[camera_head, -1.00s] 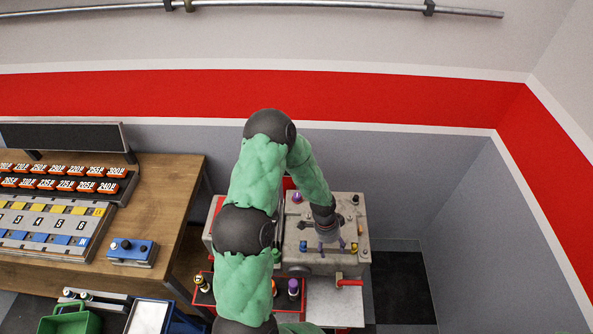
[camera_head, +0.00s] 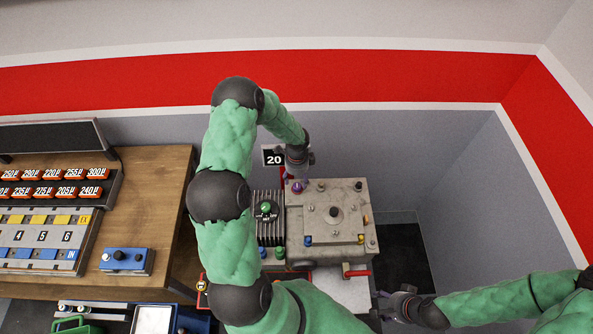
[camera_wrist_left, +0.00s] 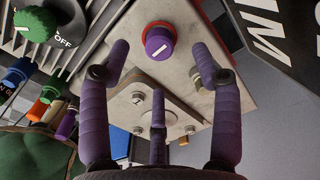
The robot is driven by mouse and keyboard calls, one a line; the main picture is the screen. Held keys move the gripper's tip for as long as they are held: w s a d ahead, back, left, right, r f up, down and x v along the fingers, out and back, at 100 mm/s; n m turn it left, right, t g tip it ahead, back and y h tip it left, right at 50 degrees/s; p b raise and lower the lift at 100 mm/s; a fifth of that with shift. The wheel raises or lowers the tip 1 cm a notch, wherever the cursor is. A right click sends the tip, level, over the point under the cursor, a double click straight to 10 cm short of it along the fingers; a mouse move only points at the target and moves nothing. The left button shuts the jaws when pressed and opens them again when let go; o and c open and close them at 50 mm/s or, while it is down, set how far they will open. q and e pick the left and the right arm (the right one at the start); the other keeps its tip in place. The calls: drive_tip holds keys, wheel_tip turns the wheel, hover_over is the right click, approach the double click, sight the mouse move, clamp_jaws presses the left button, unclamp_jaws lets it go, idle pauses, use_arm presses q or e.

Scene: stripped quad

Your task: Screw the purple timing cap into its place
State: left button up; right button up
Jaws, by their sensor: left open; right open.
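The purple timing cap (camera_head: 297,187) sits at the far left corner of the grey metal block (camera_head: 350,193). The left wrist view shows the cap (camera_wrist_left: 158,46) with a white line on its face and a red ring around its base. I cannot tell how deeply it is seated. My left gripper (camera_head: 298,165) is just above the cap. In the wrist view its three purple fingers (camera_wrist_left: 160,85) are spread open and empty, with the cap beyond them. My right gripper (camera_head: 386,305) is open near the block's front right, apart from it.
A finned unit with a green knob (camera_head: 266,208) adjoins the block on the left. A red handle (camera_head: 357,272) sticks out at the front. A black sign reading 20 (camera_head: 273,156) stands behind. A wooden bench (camera_head: 160,190) with panels lies left. My left arm hides much between.

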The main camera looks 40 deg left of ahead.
sight(296, 186)
use_arm(q)
wheel_tip(296, 186, down, 4)
drive_tip(key=shift+s+d+f, duration=0.1)
drive_tip(key=shift+d+f, duration=0.05)
drive_tip(key=shift+f, duration=0.6)
drive_tip(key=shift+c, duration=1.4)
clamp_jaws()
drive_tip(key=shift+r, duration=0.1)
drive_tip(key=shift+m+p, duration=0.3)
drive_tip(key=shift+m, duration=0.6)
drive_tip(key=shift+s, duration=0.1)
